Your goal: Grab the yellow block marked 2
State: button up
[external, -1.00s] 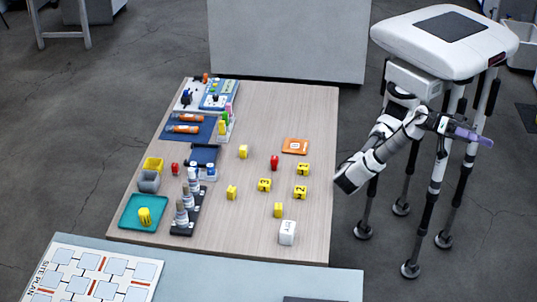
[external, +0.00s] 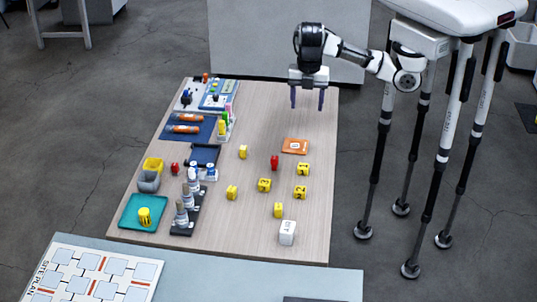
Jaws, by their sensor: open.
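The yellow block marked 2 (external: 300,192) sits on the right part of the wooden table (external: 240,228). A yellow block that seems marked 1 (external: 303,169) is just behind it. Another that seems marked 3 (external: 264,185) is to its left. The small marks are hard to read. My gripper (external: 307,105) is open and empty, fingers pointing down, above the far right part of the table. It is well apart from the blocks, farther back than the marked 2 block.
Other yellow blocks (external: 278,210), a red piece (external: 274,162), an orange tile (external: 295,146) and a white block (external: 287,233) lie nearby. A teal tray (external: 128,222), bins and a bottle rack (external: 182,228) stand at left. The table's far right is clear.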

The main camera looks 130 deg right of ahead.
jog(key=d, duration=0.2)
send_over(301, 187)
jog(key=f, duration=2.8)
jog(key=shift+w+a+f+p, duration=0.1)
jog(key=shift+w+f+p, duration=0.1)
jog(key=shift+w+p, duration=0.1)
jog(key=shift+s+f+p, duration=0.2)
jog(key=shift+f+p, duration=0.5)
jog(key=shift+f, duration=1.95)
jog(key=shift+c, duration=0.4)
jog(key=c, duration=1)
